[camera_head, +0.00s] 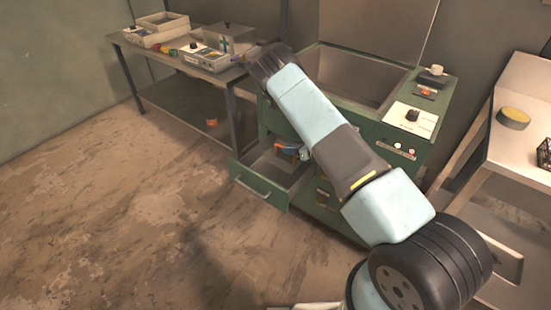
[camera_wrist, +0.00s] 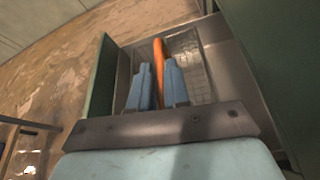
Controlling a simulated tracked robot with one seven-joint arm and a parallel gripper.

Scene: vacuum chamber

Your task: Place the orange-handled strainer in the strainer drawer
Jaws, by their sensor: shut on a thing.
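The strainer's orange handle (camera_wrist: 158,52) stands between my gripper's two blue fingers (camera_wrist: 158,80) in the wrist view, and they are shut on it. In the head view the orange handle (camera_head: 285,146) shows beside my gripper (camera_head: 302,152), over the pulled-out strainer drawer (camera_head: 258,190) of the green cabinet. The drawer's green wall (camera_wrist: 103,75) is at the left in the wrist view. A pale grid-patterned surface shows inside the drawer; I cannot tell whether it is the strainer's mesh. Whether the strainer touches the drawer floor is unclear.
The green cabinet (camera_head: 425,127) has an open basin on top and stands close behind the drawer. A dark bench (camera_head: 175,62) with boxes is at the left. A white table (camera_head: 525,120) is at the right. The floor before the drawer is clear.

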